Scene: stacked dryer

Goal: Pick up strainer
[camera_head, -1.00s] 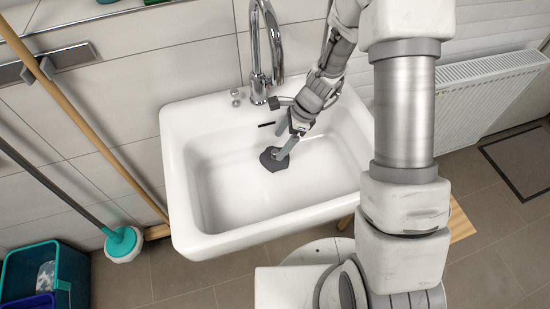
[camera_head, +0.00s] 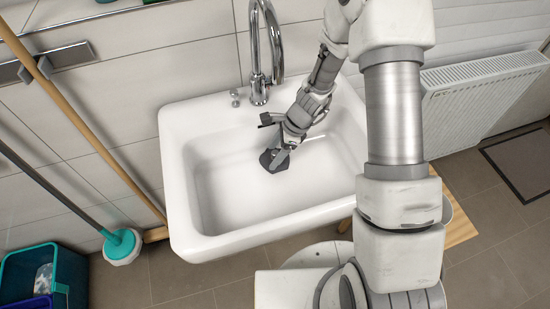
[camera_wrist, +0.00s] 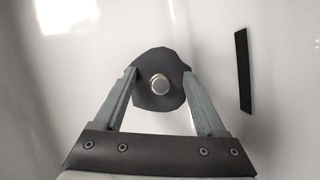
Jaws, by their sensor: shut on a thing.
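The strainer is a dark, flat, irregular disc with a round metal knob in its middle. It shows in the wrist view (camera_wrist: 160,62) between the fingertips, and in the head view (camera_head: 272,162) inside the sink basin. My gripper (camera_head: 279,155) reaches down into the basin from the upper right. In the wrist view my gripper (camera_wrist: 162,78) has its two fingers on either side of the strainer, with the tips at its edges. It is shut on the strainer. Whether the strainer touches the basin floor is unclear.
The white sink (camera_head: 235,240) surrounds my gripper with raised walls. A chrome faucet (camera_head: 258,60) stands at its back. A dark slot (camera_wrist: 243,70) marks the basin wall. A mop (camera_head: 122,245) and a teal bucket (camera_head: 68,272) stand at the left, a radiator (camera_head: 480,95) at the right.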

